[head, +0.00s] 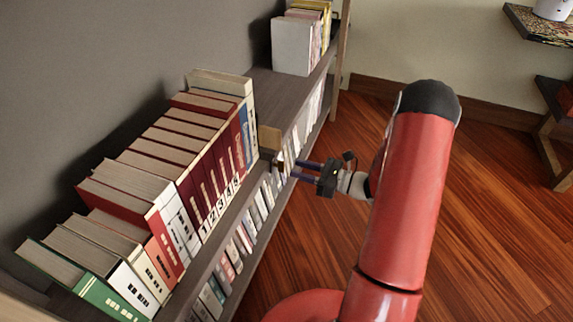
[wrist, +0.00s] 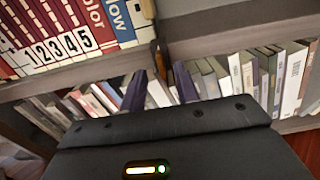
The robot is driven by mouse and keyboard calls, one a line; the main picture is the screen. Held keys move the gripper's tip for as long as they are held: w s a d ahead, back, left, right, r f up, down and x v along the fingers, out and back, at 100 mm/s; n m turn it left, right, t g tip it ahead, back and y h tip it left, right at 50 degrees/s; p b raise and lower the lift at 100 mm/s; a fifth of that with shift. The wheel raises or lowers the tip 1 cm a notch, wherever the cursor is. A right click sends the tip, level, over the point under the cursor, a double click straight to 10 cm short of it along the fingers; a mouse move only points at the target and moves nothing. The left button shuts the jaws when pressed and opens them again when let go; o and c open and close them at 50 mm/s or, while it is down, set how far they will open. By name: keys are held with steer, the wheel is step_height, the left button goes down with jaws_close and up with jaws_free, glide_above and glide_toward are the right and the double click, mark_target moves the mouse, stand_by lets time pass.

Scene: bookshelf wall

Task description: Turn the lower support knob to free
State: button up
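My gripper (head: 295,170) reaches toward the front of the bookshelf (head: 232,215), near the end of the row of upright books. In the wrist view its two dark blue fingers (wrist: 160,85) are apart with a gap between them. A small narrow brown piece (wrist: 159,62) shows between the fingertips at the shelf's front edge. It may be the lower support knob, but its shape and turn position are too small to tell. In the head view a tan block (head: 270,138) stands at the end of the book row, just beyond the fingers. I cannot tell whether the fingers touch anything.
Numbered dark red books (head: 205,170) stand on the upper shelf left of my gripper. Smaller books (wrist: 240,75) fill the shelf below. More books (head: 293,45) stand at the far end. The wooden floor (head: 490,200) to the right is clear.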

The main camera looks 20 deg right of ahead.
mark_target(284, 165)
steer(key=shift+x, duration=2.4)
jaws_close()
